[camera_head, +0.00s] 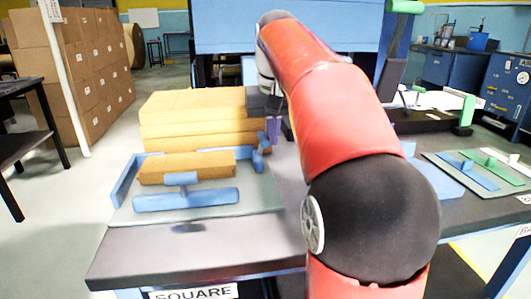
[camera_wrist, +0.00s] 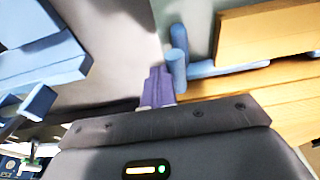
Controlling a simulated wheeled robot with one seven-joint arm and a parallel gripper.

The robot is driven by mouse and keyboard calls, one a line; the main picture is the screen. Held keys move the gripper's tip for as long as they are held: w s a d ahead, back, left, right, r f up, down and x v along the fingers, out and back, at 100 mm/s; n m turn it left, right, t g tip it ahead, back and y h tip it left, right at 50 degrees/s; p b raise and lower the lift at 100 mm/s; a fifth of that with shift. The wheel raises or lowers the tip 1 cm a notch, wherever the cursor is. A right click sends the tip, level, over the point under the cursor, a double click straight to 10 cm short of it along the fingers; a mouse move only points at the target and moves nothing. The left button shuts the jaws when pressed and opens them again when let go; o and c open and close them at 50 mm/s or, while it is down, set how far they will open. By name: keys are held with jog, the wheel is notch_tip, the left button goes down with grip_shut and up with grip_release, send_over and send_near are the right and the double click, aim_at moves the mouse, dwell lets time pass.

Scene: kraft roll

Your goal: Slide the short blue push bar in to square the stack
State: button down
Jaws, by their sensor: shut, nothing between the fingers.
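The short blue push bar (camera_head: 258,158) stands at the right side of the squaring jig (camera_head: 262,192), with an upright handle. The low tan stack (camera_head: 188,167) lies in the jig, between the short bar and the blue left wall (camera_head: 126,180). My gripper (camera_head: 273,130) has purple fingers, shut and empty, just right of the short bar. In the wrist view the fingertips (camera_wrist: 160,76) are close beside the post; I cannot tell whether they touch.
A longer blue push bar (camera_head: 186,199) with a handle lies at the jig's front. A taller tan pile (camera_head: 192,115) stands right behind the jig. My red arm hides the table's middle. A board with blue and green bars (camera_head: 480,172) lies at right.

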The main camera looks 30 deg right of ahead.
jog(key=shift+w+a+p, duration=0.25)
jog(key=shift+w+a, duration=0.05)
jog(key=shift+a, duration=0.75)
jog(key=shift+w+a+p, duration=0.25)
jog(key=shift+w+a, duration=0.05)
jog(key=shift+a, duration=0.7)
jog(key=shift+w+a+p, duration=0.25)
jog(key=shift+w+a, duration=0.05)
jog(key=shift+a, duration=0.75)
jog(key=shift+d, duration=0.15)
jog(key=shift+s+d+p, duration=0.15)
jog(key=shift+s+d, duration=0.2)
jog(key=shift+d, duration=0.8)
jog(key=shift+s+d+p, duration=0.1)
jog(key=shift+s+d, duration=0.25)
jog(key=shift+d, duration=0.8)
jog(key=shift+s+d+p, duration=0.15)
jog(key=shift+s+d, duration=0.2)
jog(key=shift+d, duration=0.8)
notch_tip(320, 180, up, 7)
jog(key=p, duration=0.2)
